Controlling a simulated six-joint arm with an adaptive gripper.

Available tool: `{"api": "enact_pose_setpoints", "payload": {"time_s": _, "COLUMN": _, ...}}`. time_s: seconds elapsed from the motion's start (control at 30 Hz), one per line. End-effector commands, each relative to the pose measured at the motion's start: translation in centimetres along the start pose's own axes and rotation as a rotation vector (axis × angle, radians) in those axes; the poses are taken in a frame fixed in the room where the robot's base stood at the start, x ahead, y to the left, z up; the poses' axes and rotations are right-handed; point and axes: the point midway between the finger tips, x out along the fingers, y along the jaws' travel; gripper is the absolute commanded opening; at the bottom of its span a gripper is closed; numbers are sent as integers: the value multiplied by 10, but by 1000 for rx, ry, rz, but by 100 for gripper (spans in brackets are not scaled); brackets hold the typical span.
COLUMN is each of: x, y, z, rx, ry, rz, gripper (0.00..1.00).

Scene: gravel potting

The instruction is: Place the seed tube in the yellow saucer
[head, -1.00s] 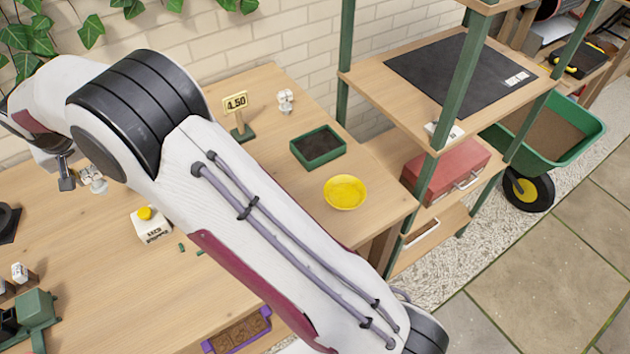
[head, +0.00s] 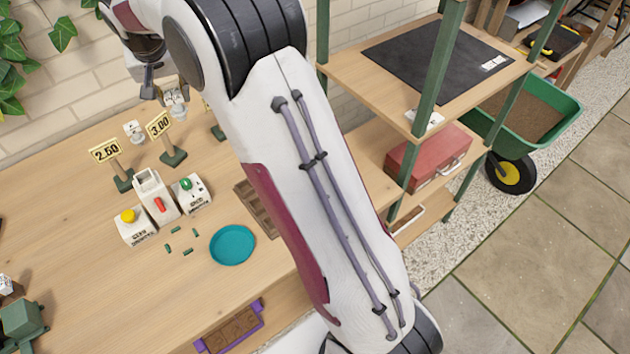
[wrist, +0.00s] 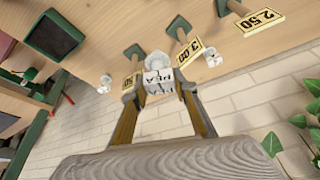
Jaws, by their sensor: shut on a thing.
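My gripper (wrist: 160,97) is shut on a small white tube with a printed label (wrist: 160,82), which I take for the seed tube. The label reads something like PEA. In the head view my gripper (head: 172,92) holds the tube (head: 175,98) above the back of the bench, near the wall and the price signs. The yellow saucer does not show in either view now; my arm covers the bench's right part in the head view, where the saucer showed earlier.
A teal saucer (head: 232,244) lies mid-bench, beside several small green pieces. A dark-filled green tray (wrist: 54,36) shows in the wrist view. Small white tubes (head: 133,131) stand near the wall.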

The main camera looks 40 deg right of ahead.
Motion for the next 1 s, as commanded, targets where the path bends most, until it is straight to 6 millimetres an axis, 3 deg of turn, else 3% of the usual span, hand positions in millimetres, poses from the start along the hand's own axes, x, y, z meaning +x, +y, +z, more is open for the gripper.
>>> {"api": "enact_pose_setpoints", "payload": {"time_s": 0.1, "x": -4, "y": 43, "z": 0, "rx": 53, "ry": 0, "rz": 22, "gripper": 7}}
{"api": "enact_pose_setpoints", "payload": {"time_s": 0.47, "x": -16, "y": 157, "z": 21, "rx": 198, "ry": -1, "rz": 83, "gripper": 7}}
{"api": "enact_pose_setpoints", "payload": {"time_s": 0.7, "x": -25, "y": 226, "z": 54, "rx": 292, "ry": -1, "rz": 122, "gripper": 7}}
{"api": "enact_pose_setpoints", "payload": {"time_s": 1.0, "x": -32, "y": 287, "z": 108, "rx": 387, "ry": -1, "rz": 161, "gripper": 7}}
